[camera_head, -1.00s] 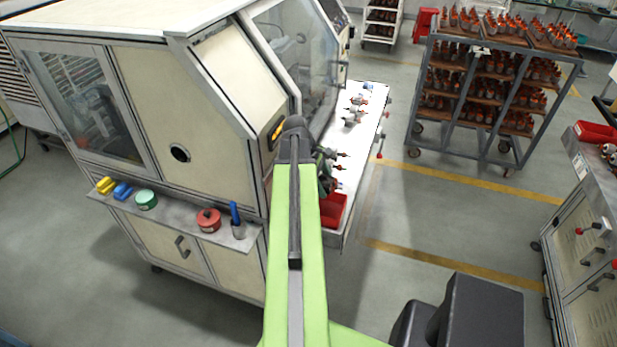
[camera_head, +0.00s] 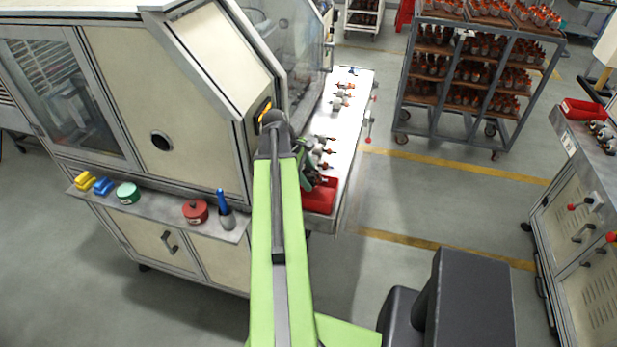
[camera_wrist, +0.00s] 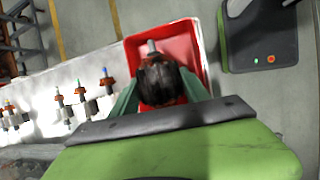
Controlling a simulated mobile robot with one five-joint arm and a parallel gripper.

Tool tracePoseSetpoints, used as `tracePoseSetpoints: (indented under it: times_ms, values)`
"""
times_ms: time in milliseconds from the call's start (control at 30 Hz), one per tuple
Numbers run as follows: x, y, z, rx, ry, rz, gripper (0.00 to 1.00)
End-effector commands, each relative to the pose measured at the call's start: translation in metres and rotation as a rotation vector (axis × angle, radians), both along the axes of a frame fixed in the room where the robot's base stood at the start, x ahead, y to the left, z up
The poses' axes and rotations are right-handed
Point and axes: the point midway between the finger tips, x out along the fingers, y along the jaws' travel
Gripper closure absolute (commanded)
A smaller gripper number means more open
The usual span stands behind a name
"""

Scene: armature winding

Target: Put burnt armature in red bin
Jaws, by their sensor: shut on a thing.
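A burnt armature (camera_wrist: 158,80), dark and blackened with a metal shaft end, is held between the green fingers of my gripper (camera_wrist: 160,92) in the wrist view. The red bin (camera_wrist: 203,38) lies behind and below it, and the armature overlaps its inside in the picture. I cannot tell the height between them. In the head view the red bin (camera_head: 318,203) sits at the near end of the white bench, and my gripper (camera_head: 312,180) is at its back edge, partly hidden by my arm.
Several other armatures (camera_head: 325,150) stand on the white bench (camera_head: 350,105) beside the bin. The machine (camera_head: 150,110) with a shelf of coloured spools (camera_head: 195,211) is at left. A loaded rack (camera_head: 480,75) and another red bin (camera_head: 585,109) are at right. The floor between is clear.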

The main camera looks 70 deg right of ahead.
Motion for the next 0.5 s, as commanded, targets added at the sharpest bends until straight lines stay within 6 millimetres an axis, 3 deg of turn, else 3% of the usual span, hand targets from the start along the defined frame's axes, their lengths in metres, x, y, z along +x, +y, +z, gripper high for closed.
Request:
tracePoseSetpoints:
  times_ms: [100, 400, 433, 500]
  values:
    - [-0.0005, -0.0002, -0.0112, 0.0, 0.001, -0.001, 1.0]
    - [-0.0008, -0.0003, -0.0108, 0.0, 0.001, -0.001, 1.0]
    - [-0.0008, -0.0003, -0.0108, 0.0, 0.001, -0.001, 0.44]
    - [-0.0008, -0.0003, -0.0108, 0.0, 0.001, -0.001, 0.34]
